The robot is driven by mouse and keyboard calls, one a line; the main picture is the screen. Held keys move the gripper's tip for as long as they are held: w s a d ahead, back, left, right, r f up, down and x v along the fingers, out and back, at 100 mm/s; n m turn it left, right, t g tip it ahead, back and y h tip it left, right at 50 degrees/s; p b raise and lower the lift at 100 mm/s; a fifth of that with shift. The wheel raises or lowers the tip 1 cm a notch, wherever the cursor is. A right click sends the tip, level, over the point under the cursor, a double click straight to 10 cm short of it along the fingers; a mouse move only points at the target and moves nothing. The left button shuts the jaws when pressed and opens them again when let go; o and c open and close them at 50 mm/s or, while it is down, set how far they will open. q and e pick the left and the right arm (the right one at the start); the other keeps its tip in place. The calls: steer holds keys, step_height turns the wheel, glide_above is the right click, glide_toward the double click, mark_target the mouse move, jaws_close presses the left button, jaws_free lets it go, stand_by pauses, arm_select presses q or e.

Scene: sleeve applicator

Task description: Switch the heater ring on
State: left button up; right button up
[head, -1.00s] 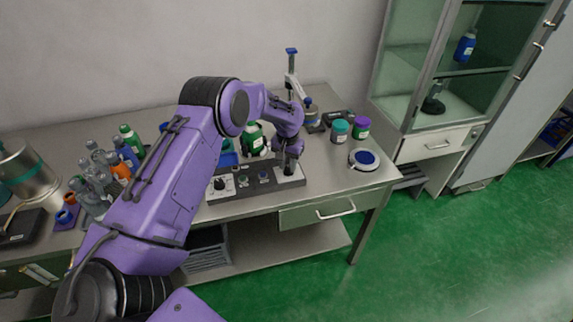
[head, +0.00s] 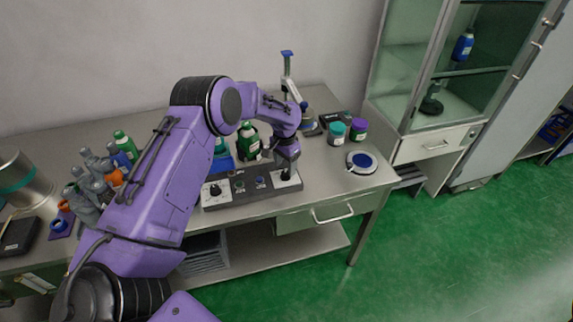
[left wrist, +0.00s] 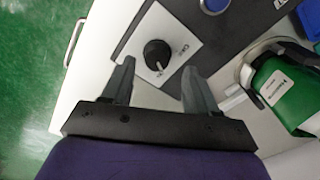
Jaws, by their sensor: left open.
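A dark control panel (head: 225,202) lies along the table's front edge, with a white plate at each end. The right plate (head: 293,184) is under my left gripper (head: 287,168). In the left wrist view a black rotary knob (left wrist: 157,54) with a pointer line and printed marks sits on a white plate (left wrist: 184,42). My left gripper (left wrist: 158,75) is open, with its fingers on either side of the near edge of the knob; I cannot tell whether they touch it. A second black knob (head: 214,190) is on the left plate. I cannot tell which device is the heater ring.
A green bottle (head: 249,142) stands behind the panel, close to the gripper; it also shows in the left wrist view (left wrist: 287,95). Teal (head: 336,133) and purple-lidded (head: 358,130) jars and a blue-topped round device (head: 361,161) stand right. Several bottles crowd the left.

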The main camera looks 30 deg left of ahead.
arm_select(q)
steer(key=r, duration=0.1)
steer(key=r+p, duration=0.1)
steer(key=r, duration=0.1)
steer(key=r+p, duration=0.1)
steer(key=shift+s+d+r, duration=0.15)
steer(key=shift+d+r, duration=0.05)
steer(key=shift+d, duration=0.1)
steer(key=shift+a+r+p, duration=0.2)
steer(key=shift+r+p, duration=0.7)
steer(key=shift+p, duration=0.3)
step_height(320, 180, up, 4)
steer(key=shift+d+r+p, duration=0.1)
steer(key=shift+r+p, duration=0.05)
steer(key=shift+p, duration=0.75)
steer(key=shift+r, duration=0.1)
step_height(320, 180, up, 10)
steer(key=b, duration=0.3)
glide_above(286, 173)
steer(key=shift+r, duration=0.2)
